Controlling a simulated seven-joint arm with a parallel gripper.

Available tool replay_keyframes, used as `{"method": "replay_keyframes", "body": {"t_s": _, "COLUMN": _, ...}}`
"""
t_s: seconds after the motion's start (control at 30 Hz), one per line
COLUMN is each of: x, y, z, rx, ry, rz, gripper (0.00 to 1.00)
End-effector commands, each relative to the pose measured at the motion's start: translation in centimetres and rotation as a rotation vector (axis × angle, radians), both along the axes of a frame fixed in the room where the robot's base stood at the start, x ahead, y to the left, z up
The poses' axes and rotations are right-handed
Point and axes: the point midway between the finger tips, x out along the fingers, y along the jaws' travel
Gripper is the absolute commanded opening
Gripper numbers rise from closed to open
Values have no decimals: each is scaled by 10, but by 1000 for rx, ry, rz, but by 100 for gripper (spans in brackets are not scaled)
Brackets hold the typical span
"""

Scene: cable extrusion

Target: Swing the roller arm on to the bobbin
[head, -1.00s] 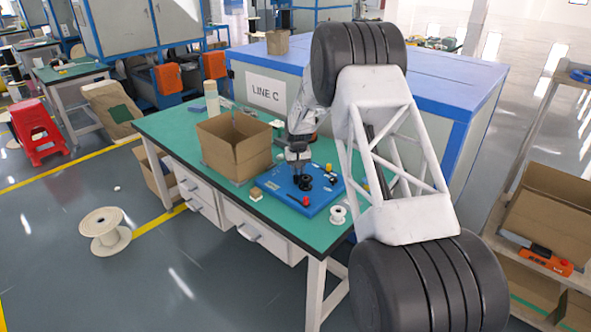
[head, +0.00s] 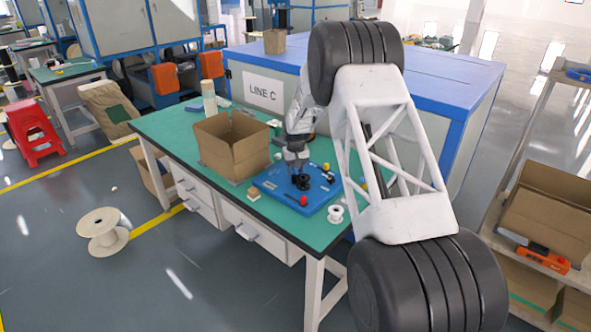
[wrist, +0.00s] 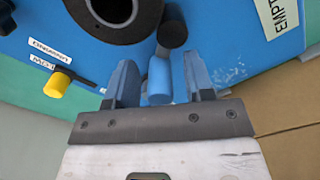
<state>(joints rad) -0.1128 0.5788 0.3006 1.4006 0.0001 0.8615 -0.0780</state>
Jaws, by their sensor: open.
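The blue board (head: 272,183) lies on the green bench. My gripper (head: 298,174) is low over its middle, pointing down, and small in the head view. In the wrist view my gripper (wrist: 161,84) is open, its two fingers apart. A blue rounded post (wrist: 160,76) shows between the fingers, with a gap to the right finger; contact on the left is unclear. A black roller (wrist: 172,34) shows just beyond the post, apparently the roller arm's end. The dark bobbin (wrist: 148,22), a ring with a hollow centre, is at the top left, close beside the roller and partly cut off.
A yellow knob (wrist: 54,86) sticks out left of my fingers, and an EMPTY label (wrist: 280,14) is at the right. A cardboard box (head: 222,158) stands left of the board. A red knob (head: 303,200) and a white spool (head: 335,212) are near the front.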

Motion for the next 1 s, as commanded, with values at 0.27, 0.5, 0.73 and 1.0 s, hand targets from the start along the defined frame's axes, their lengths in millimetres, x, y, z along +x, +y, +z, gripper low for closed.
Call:
{"method": "replay_keyframes", "body": {"t_s": 0.27, "x": 0, "y": 0, "z": 13, "rx": 0, "ry": -2, "rz": 0, "gripper": 48}}
{"method": "replay_keyframes", "body": {"t_s": 0.5, "x": 1, "y": 0, "z": 43, "rx": 1, "ry": -3, "rz": 0, "gripper": 48}}
{"method": "replay_keyframes", "body": {"t_s": 0.73, "x": 0, "y": 0, "z": 68, "rx": 0, "ry": -2, "rz": 0, "gripper": 48}}
{"method": "replay_keyframes", "body": {"t_s": 1.0, "x": 0, "y": 0, "z": 78, "rx": 0, "ry": 0, "rz": 1, "gripper": 48}}
